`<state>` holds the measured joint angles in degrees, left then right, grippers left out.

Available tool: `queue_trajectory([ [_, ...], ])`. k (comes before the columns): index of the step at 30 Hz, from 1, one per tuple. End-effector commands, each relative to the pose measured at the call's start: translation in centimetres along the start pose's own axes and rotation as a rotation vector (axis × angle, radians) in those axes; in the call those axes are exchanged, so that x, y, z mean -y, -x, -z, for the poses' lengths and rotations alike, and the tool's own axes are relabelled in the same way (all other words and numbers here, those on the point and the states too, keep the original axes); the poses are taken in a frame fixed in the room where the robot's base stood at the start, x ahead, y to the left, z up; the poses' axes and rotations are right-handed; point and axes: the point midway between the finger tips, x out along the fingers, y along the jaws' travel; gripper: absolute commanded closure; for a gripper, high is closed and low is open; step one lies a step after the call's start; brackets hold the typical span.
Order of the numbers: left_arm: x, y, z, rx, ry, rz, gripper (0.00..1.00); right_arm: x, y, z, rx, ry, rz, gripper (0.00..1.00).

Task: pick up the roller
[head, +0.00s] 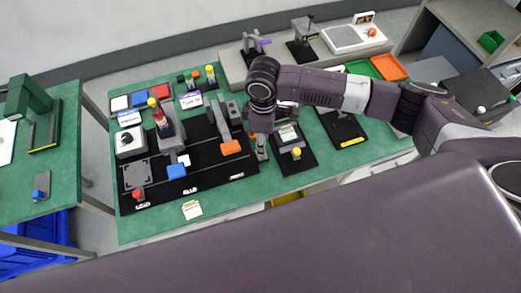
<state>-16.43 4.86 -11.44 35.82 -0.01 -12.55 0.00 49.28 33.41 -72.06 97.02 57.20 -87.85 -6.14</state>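I cannot make out a roller for certain in the head view. My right arm comes in from the right, and my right gripper (262,150) points down over the green table (230,205). It is between the orange-handled fixture (230,147) and a small black device with a yellow knob (297,153). Its fingers are small and partly hidden by the wrist, so I cannot tell whether they are open or hold anything. My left gripper is out of view.
A black board (205,185) carries grey fixtures, a blue handle (176,171) and a red knob (138,194). Several colour-topped items (210,72) stand behind it. An orange tray (389,67) lies at the back right. The table's front strip is mostly clear.

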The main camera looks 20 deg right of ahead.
Motion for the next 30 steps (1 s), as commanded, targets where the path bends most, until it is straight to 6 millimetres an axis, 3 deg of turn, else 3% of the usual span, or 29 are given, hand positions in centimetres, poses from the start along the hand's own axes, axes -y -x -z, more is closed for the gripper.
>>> queue_trajectory([
  [8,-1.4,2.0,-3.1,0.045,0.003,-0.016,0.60,0.1,-3.6,0.1,0.000,0.000,0.001,0.65],
  [18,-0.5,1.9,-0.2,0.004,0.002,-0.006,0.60,0.0,-4.7,0.1,-0.001,0.001,-0.002,0.65],
  [28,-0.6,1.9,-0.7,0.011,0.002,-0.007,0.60,0.0,-4.7,0.1,-0.001,0.000,-0.002,1.00],
  [30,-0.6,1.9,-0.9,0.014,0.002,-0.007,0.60,0.0,-4.7,0.1,-0.002,0.000,-0.002,1.00],
])
